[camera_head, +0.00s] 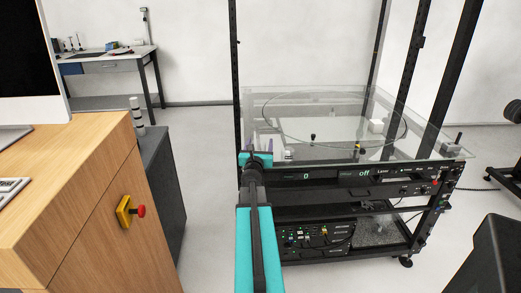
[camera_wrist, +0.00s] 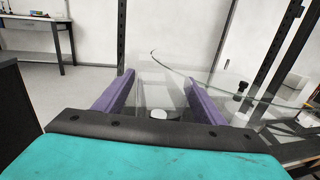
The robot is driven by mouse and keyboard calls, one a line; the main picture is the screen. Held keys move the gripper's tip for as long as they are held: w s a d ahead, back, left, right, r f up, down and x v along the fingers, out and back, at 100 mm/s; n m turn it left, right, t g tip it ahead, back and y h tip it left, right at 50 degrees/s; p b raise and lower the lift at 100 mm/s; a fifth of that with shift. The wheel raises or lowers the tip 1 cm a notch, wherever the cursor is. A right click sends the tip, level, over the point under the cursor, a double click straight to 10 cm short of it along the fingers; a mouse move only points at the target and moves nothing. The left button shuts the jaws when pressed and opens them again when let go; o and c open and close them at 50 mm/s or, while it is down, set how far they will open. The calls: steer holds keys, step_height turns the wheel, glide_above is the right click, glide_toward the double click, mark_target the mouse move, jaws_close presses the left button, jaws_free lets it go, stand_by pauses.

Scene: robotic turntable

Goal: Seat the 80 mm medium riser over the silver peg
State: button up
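My gripper (camera_wrist: 163,88) has two purple fingers spread wide, with nothing clearly held between them. In the head view it (camera_head: 258,146) is at the left part of the glass turntable top (camera_head: 430,140), largely hidden by my teal arm. A small pale round-topped piece (camera_wrist: 158,114) shows low between the fingers in the wrist view; I cannot tell whether it is a riser or the peg. A small pale item (camera_head: 288,155) also sits right of my gripper in the head view. Neither the 80 mm medium riser nor the silver peg can be made out for certain.
A black knob-like piece (camera_head: 313,136) stands on the glass, and a white block (camera_head: 376,125) is at its right. Black rack posts (camera_head: 236,60) rise around the glass. A wooden desk (camera_head: 95,190) with a red button (camera_head: 141,211) is at left.

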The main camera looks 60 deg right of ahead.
steer(key=c, duration=1.2)
steer(key=shift+r, duration=0.1)
steer(key=shift+r+p, duration=2.6)
steer(key=shift+r, duration=2.35)
steer(key=shift+a+r, duration=0.1)
